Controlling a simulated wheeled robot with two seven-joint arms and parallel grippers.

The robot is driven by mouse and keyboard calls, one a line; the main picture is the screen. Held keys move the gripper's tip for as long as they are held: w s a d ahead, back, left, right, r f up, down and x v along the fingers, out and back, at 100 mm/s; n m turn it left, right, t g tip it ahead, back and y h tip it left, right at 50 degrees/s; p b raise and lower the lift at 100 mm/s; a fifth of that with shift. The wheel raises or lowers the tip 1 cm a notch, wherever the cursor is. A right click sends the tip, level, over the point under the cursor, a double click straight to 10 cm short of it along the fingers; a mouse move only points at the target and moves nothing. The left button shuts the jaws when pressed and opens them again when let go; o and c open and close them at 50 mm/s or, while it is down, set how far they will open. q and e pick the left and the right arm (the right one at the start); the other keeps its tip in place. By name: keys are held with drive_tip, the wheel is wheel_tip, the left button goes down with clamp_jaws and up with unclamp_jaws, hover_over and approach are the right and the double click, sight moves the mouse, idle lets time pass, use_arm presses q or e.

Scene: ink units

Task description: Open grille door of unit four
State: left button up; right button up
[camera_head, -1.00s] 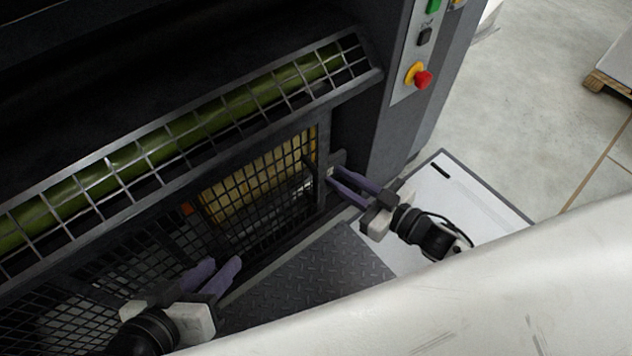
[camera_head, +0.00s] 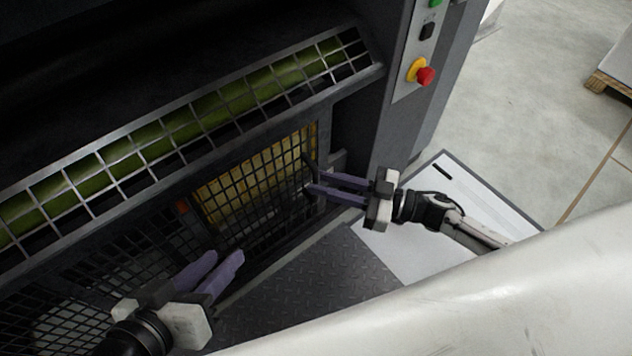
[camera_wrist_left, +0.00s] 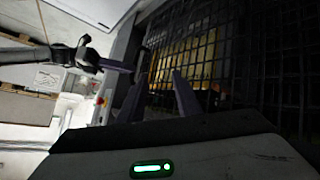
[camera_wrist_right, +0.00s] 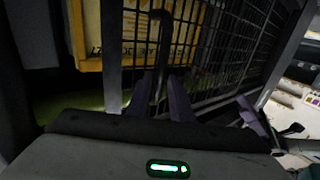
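The grille door (camera_head: 262,228) is a dark mesh panel low on the press, with yellow showing behind it. A dark bar handle (camera_wrist_right: 159,55) stands near its edge. My right gripper (camera_head: 316,182) points left at the handle; in the right wrist view (camera_wrist_right: 160,78) the bar runs between its fingers, which stay apart. Whether they touch the bar is not clear. Beside the door frame's edge (camera_wrist_right: 112,60), yellow shows with no mesh over it. My left gripper (camera_head: 226,262) is open and empty in front of the lower mesh; it also shows in the left wrist view (camera_wrist_left: 156,82).
A sloped guard grille (camera_head: 185,120) over a green roller runs above. A dark column with a control panel and red emergency button (camera_head: 425,76) stands right of the door. The tread plate (camera_head: 300,285) below is clear. A white board (camera_head: 425,220) lies on the right.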

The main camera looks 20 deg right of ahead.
drive_tip(key=shift+x, duration=1.15)
clamp_jaws()
drive_tip(key=shift+s, duration=0.1)
